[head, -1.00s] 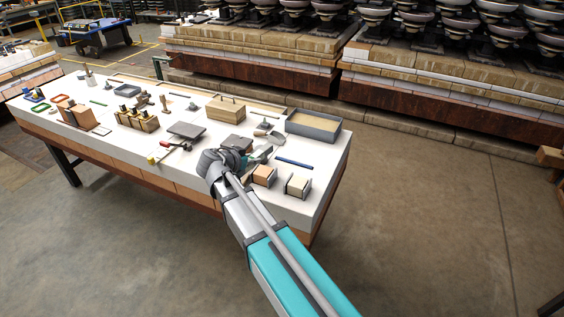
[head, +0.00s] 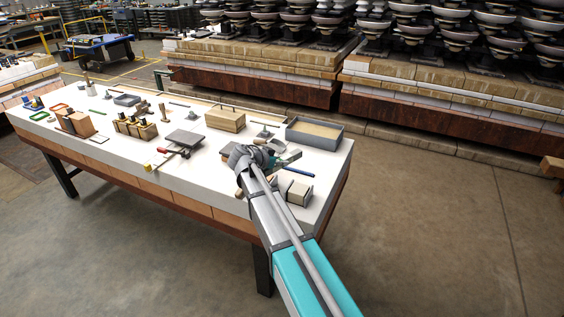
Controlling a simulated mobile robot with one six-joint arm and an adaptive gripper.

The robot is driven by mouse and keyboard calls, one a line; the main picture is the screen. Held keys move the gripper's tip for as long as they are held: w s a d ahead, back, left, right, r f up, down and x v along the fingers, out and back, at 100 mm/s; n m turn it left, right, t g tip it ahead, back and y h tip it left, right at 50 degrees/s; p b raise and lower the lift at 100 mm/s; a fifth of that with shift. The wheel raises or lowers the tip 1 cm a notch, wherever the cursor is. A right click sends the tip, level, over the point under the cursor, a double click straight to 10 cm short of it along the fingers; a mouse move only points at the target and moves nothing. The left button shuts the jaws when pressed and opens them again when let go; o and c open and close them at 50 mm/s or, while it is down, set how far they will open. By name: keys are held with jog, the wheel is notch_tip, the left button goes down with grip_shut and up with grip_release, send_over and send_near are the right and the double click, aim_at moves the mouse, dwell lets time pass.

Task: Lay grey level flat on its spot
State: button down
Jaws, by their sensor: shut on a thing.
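My gripper (head: 284,157) is over the right end of the white table, beside the small blocks, with the wrist and arm in front of much of it. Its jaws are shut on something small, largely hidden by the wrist. A grey piece at the jaws may be the grey level, but I cannot make out its shape or tilt. I cannot tell whether it touches the table. No separate marked spot for the level can be told apart. A thin blue bar (head: 300,174) lies flat just right of the gripper.
A grey tray (head: 315,141) stands behind the gripper, a wooden box (head: 225,120) to its left. A pale block in a holder (head: 298,193) is close by at right. A grey plate (head: 185,139) and red-handled tool (head: 176,151) lie left. The white table (head: 207,172) has bare surface along the front.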

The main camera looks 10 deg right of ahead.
jog(key=shift+f, duration=0.1)
notch_tip(320, 180, down, 7)
jog(key=b, duration=0.6)
jog(key=shift+r+b, duration=0.2)
jog(key=shift+b, duration=0.15)
jog(key=shift+f+b, duration=0.6)
dwell(0.5)
jog(key=shift+c, duration=1.5)
grip_release()
jog(key=shift+r, duration=0.15)
